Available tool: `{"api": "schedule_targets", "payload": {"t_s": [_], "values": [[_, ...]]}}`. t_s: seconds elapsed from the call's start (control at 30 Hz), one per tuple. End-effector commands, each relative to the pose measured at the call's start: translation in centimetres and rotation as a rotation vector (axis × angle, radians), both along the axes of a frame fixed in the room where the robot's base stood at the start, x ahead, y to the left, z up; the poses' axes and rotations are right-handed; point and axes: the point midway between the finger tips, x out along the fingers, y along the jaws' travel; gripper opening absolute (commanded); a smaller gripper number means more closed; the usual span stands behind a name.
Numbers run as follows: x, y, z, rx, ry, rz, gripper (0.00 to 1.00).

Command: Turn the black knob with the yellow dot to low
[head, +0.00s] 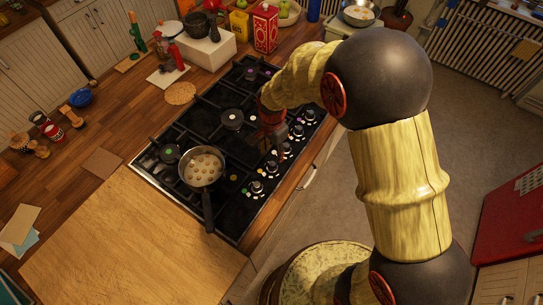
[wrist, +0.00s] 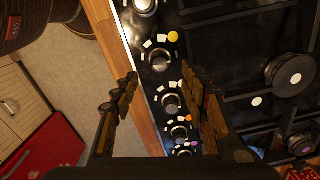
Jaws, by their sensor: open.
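The black knob with the yellow dot (wrist: 160,61) is in the upper middle of the wrist view, with white marks and the yellow dot beside it. In the head view I take it to be the second-nearest knob (head: 271,168) on the hob's right edge; its dot is hard to see there. Its exact setting is hard to read. My gripper (wrist: 159,86) is open and empty above the row of knobs. Its two fingers stand on either side of the row, and the yellow-dot knob shows just past the fingertips. The right finger hides part of the hob.
The black hob (head: 160,150) carries a pan of food (head: 203,168), its handle pointing toward the near edge. Other knobs (wrist: 170,103) stand close in the same row. A wooden board (head: 120,240) lies at the near left. Open floor (head: 320,205) lies right of the counter.

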Motion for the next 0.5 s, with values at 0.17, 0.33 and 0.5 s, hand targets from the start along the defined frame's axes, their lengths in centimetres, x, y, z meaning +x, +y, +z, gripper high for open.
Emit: {"api": "schedule_targets", "payload": {"t_s": [0.17, 0.33, 0.5], "values": [[0.0, 0.2, -1.7, -0.003, 0.009, -0.016, 0.45], [-0.1, 0.2, -4.3, -0.003, 0.010, -0.015, 0.45], [0.0, 0.2, -6.6, -0.002, 0.007, -0.014, 0.45]]}}
